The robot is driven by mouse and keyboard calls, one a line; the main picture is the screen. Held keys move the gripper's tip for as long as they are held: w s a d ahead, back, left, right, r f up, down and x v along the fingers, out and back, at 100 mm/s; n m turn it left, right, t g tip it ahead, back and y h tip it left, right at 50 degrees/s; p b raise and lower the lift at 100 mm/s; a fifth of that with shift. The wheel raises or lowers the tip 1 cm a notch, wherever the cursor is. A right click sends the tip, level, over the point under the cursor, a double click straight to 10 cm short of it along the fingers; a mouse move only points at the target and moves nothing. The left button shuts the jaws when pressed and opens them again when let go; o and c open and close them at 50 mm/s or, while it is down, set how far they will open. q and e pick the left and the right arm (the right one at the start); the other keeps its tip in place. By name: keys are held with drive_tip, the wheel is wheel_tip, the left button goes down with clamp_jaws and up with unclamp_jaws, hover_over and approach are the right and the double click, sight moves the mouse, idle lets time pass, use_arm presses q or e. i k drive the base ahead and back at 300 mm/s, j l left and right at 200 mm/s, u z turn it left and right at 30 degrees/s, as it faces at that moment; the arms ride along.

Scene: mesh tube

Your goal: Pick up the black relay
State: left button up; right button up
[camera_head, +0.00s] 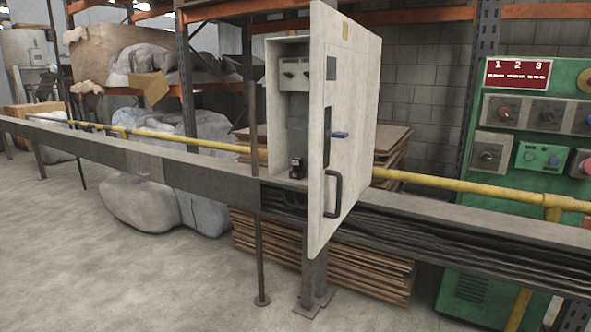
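A small black relay (297,168) stands at the bottom of an open grey cabinet (305,48), near the front of its floor. Neither of my grippers shows in the head view.
A long grey beam (200,174) runs across below the cabinet, with a yellow pipe (440,183) behind it. A green control panel (534,120) stands at the right. Stacked boards (300,257) lie beneath the beam. The floor at the front left is clear.

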sight(297, 163)
drive_tip(key=i+j+u, duration=0.15)
drive_tip(key=i+u, duration=0.15)
drive_tip(key=u, duration=0.2)
drive_tip(key=i+u, duration=0.3)
drive_tip(key=u, duration=0.2)
drive_tip(key=i+j+u, duration=0.1)
drive_tip(key=i+u, duration=0.2)
drive_tip(key=i, duration=0.15)
drive_tip(key=i+u, duration=0.25)
drive_tip(key=i, duration=0.25)
drive_tip(key=i+l+z, duration=0.1)
drive_tip(key=i+z, duration=0.45)
drive_tip(key=z, duration=0.15)
drive_tip(key=i+j+z, duration=0.1)
drive_tip(key=i+z, duration=0.25)
drive_tip(key=i+l+z, duration=0.15)
drive_tip(key=i+z, duration=0.15)
drive_tip(key=z, duration=0.15)
drive_tip(key=i+l+z, duration=0.1)
drive_tip(key=i+z, duration=0.55)
drive_tip(key=z, duration=0.2)
